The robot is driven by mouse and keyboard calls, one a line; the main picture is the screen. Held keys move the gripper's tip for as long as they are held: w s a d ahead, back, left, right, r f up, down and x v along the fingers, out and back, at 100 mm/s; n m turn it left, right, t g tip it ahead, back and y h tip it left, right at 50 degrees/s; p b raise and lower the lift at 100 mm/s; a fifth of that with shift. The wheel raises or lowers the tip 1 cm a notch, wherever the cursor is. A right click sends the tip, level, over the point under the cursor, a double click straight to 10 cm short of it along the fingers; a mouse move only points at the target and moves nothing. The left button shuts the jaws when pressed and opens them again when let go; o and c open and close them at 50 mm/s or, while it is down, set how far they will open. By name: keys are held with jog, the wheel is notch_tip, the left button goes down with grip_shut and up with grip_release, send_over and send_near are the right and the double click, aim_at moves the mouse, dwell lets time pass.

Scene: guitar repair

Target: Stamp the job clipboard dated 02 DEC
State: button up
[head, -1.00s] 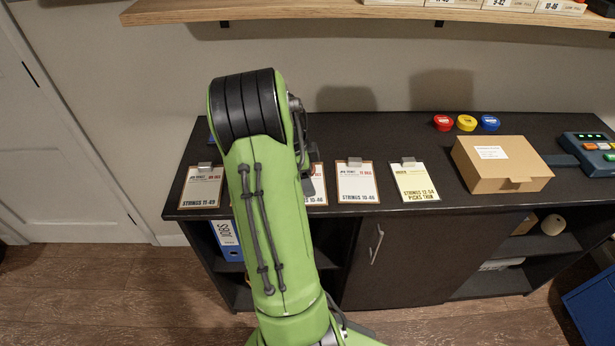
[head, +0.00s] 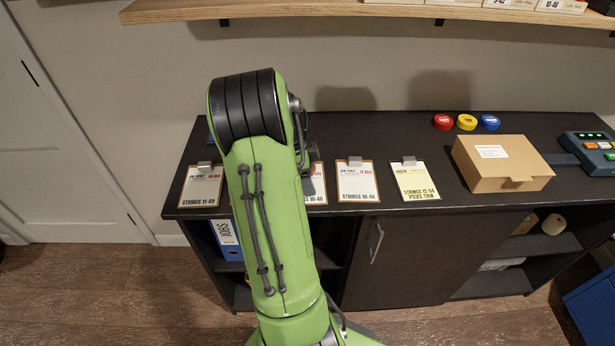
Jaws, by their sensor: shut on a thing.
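Job clipboards lie in a row along the cabinet top. The leftmost (head: 201,186) reads STRINGS 11-49. One (head: 317,189) is partly hidden by my arm. Another (head: 357,184) lies fully visible right of it. The first and third carry small red dates too blurred to read surely, so I cannot tell which is 02 DEC. A yellowish clipboard (head: 413,182) with STRINGS and PICKS text lies farther right. My green arm reaches over the row's left part. A dark piece of my gripper's end shows beside it; the fingers and anything held are hidden behind the arm.
A cardboard box (head: 501,168) stands right of the clipboards. Red (head: 443,122), yellow (head: 466,122) and blue (head: 490,122) round tins sit behind it. A blue device with lit buttons (head: 590,150) is at the far right. A wooden shelf (head: 330,10) overhangs the cabinet.

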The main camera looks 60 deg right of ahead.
jog(key=shift+a+f, duration=0.1)
notch_tip(320, 180, up, 7)
jog(key=p, duration=0.5)
dwell(0.4)
jog(key=shift+s, duration=0.1)
